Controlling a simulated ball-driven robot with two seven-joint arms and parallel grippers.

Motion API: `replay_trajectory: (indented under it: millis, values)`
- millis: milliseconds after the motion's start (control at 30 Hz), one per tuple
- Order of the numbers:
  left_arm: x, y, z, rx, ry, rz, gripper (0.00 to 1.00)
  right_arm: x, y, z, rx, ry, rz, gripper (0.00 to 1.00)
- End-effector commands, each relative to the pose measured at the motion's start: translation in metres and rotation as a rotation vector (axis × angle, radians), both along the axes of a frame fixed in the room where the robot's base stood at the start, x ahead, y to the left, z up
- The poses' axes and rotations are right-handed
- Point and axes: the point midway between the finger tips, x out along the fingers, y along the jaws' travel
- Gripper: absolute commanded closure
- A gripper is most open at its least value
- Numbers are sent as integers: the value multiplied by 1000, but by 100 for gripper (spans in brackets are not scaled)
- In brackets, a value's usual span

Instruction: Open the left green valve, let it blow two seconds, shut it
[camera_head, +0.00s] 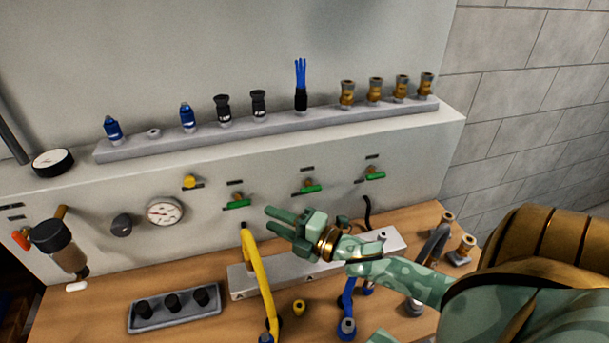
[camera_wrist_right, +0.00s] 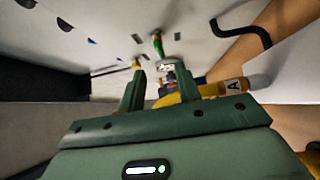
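Three green-handled valves sit in a row on the front of the grey panel. The left green valve (camera_head: 237,202) has its handle lying roughly level, tilted slightly. The middle green valve (camera_head: 311,188) and right green valve (camera_head: 375,174) look alike. My right gripper (camera_head: 267,218) is to the right of and a little below the left green valve, its fingers pointing left, apart and empty. In the right wrist view the gripper (camera_wrist_right: 162,88) is open, with a green handle (camera_wrist_right: 158,46) beyond the fingertips. I cannot tell the exact gap to it. My left gripper is not in view.
A yellow valve (camera_head: 190,182) and a round gauge (camera_head: 165,211) are left of the green valves. A yellow hose (camera_head: 258,275) rises below the gripper. Blue and brass fittings stand on the wooden bench (camera_head: 200,325).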

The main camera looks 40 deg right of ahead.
Motion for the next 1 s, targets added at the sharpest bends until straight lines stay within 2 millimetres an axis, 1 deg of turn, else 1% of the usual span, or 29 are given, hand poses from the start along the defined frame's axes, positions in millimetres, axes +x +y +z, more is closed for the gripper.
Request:
replay_trajectory:
  millis: [33, 100, 200, 333, 500, 1000]
  values:
    - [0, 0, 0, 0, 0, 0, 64, -14, -4, -2, 2, 5, -1, 66]
    - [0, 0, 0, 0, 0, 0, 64, -30, -10, -2, 0, 4, -1, 66]
    - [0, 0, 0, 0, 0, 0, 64, -49, -17, -2, -1, 3, -1, 66]
    - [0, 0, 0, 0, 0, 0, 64, -64, -22, -2, 1, 1, -1, 66]
    - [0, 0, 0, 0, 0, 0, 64, -71, -25, -1, -1, -1, 0, 66]
    - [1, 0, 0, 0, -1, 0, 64, -70, -25, -1, 0, 0, 0, 66]
